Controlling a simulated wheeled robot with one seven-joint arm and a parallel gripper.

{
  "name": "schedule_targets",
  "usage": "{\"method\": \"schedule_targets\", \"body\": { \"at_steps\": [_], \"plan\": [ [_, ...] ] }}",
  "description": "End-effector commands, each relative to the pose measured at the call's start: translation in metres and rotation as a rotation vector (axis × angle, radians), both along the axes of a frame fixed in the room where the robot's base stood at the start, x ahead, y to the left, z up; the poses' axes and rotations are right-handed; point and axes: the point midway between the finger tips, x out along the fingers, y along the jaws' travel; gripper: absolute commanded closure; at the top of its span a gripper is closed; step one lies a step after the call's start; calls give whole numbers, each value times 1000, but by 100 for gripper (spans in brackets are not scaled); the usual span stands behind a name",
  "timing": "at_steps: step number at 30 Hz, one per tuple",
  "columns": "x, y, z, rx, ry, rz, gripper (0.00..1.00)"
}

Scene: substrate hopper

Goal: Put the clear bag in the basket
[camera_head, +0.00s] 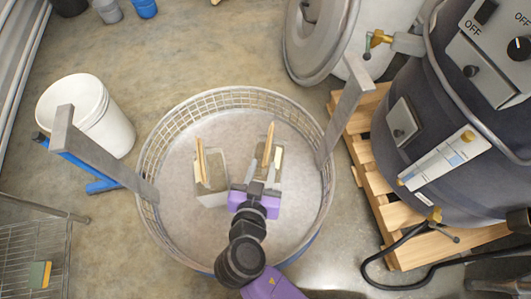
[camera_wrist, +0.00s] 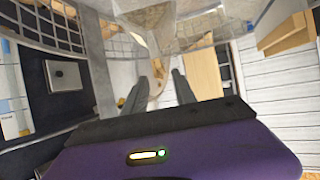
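Two clear bags with tan, wood-coloured edges are over the round hopper: one on the left (camera_head: 212,182) and one on the right (camera_head: 276,157). My gripper (camera_head: 256,188) is at the lower end of the right bag, against or very close to it. In the wrist view, clear film (camera_wrist: 200,52) lies just beyond my fingers (camera_wrist: 169,82), which have a narrow gap between them. I cannot tell whether they pinch the film. A wire basket (camera_head: 30,232) is at the lower left, partly cut off, with a small yellow and green item inside.
The hopper has a wire mesh rim (camera_head: 158,137) and two upright grey metal arms. A dark drum machine (camera_head: 455,120) stands on a wooden pallet (camera_head: 358,150) at right. A white bucket (camera_head: 110,130) stands at left.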

Motion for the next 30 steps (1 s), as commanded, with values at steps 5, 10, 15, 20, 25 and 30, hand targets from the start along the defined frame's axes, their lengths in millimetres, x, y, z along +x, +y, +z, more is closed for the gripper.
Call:
{"method": "schedule_targets", "body": {
  "at_steps": [5,10,15,20,25,30],
  "plan": [
    [-18,2,9,-1,0,0,68],
    [-23,2,11,0,0,-1,68],
    [-23,2,11,-1,1,0,68],
    [-33,-15,-6,-11,46,33,68],
    [-69,-59,-39,-10,143,138,68],
    [-116,-100,-43,29,171,231,68]
  ]
}}
